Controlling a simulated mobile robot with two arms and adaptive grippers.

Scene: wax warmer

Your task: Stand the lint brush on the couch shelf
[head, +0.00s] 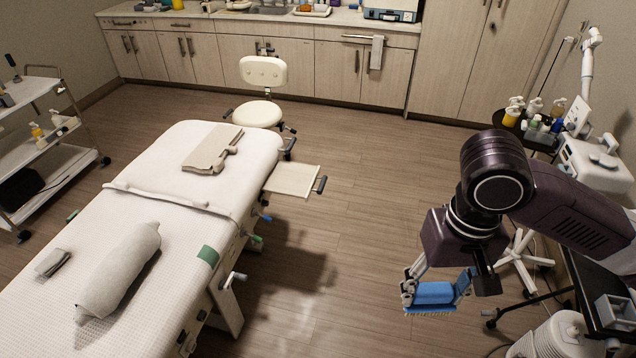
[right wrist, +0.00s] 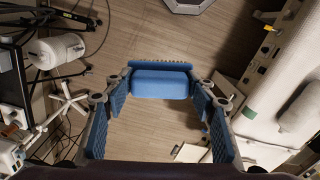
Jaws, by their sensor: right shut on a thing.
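The lint brush (head: 434,293) is blue, with a row of bristles along its lower edge in the head view. My right gripper (head: 438,286) is shut on it and holds it in the air over the floor, right of the couch. The right wrist view shows the brush (right wrist: 160,84) between the two fingertips. The couch shelf (head: 293,180) is a pale flat board sticking out from the right side of the white treatment couch (head: 190,150). It looks empty and lies apart from the brush, up and left of it. My left gripper is out of view.
A folded towel (head: 211,150) and a bolster (head: 119,270) lie on the couch. A white stool (head: 258,112) stands behind the shelf. A bottle trolley (head: 535,130) and dark stand are at the right. Open floor lies between couch and gripper.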

